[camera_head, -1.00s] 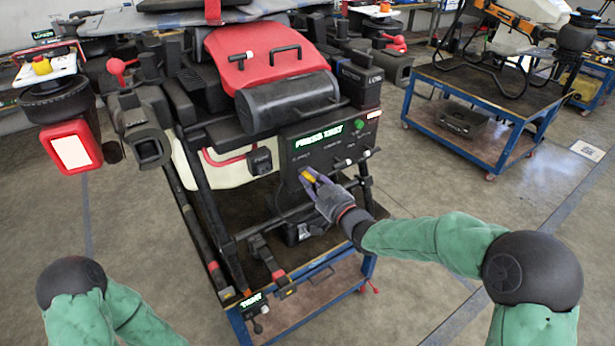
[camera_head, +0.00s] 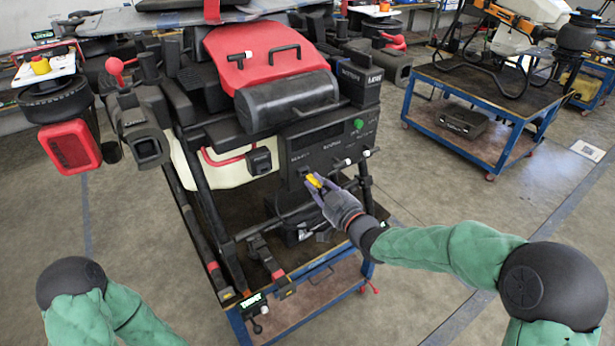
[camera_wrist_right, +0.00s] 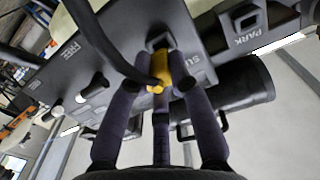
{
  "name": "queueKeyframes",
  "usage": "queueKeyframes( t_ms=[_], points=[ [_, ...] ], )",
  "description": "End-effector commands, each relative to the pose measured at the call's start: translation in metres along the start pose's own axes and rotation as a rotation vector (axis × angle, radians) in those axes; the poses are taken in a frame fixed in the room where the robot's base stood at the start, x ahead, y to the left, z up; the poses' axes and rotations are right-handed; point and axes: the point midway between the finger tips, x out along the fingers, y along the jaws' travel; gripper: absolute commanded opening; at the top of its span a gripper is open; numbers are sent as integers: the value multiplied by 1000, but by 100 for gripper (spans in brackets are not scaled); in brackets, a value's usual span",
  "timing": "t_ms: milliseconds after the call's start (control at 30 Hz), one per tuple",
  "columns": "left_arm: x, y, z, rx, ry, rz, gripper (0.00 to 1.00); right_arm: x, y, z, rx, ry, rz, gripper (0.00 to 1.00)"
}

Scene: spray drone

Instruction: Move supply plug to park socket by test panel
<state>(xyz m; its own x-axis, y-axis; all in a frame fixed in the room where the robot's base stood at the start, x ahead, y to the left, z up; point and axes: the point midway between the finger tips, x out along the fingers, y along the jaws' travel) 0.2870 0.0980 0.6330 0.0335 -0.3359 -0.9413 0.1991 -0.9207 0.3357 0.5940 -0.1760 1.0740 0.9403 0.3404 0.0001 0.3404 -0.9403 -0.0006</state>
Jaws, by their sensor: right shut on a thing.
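My right gripper (camera_head: 318,184) is shut on the yellow supply plug (camera_head: 314,180), just in front of the dark test panel (camera_head: 335,142). In the right wrist view the yellow plug (camera_wrist_right: 159,70) sits between my fingertips (camera_wrist_right: 158,85), with a black cable arching from it. The supply socket (camera_wrist_right: 160,42) shows just beyond the plug; the plug looks drawn out of it, but the gap is small. The park socket (camera_head: 259,160) is a black block left of the panel; its PARK label (camera_wrist_right: 246,22) shows at the upper right in the wrist view. My left gripper is out of view.
The drone's red cover (camera_head: 265,55) and black tank (camera_head: 288,100) overhang the panel. A red lamp (camera_head: 70,146) is at the left. Black frame legs and a blue cart (camera_head: 340,275) stand below. A second blue cart (camera_head: 470,140) is at the right.

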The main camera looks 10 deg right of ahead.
Motion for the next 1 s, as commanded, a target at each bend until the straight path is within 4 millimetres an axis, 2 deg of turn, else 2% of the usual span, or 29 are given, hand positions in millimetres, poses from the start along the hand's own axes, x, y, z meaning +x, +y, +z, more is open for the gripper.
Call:
queueKeyframes(
  t_ms=[1000],
  points=[
    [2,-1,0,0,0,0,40,-33,0,0,-1,1,-1,0]
  ],
)
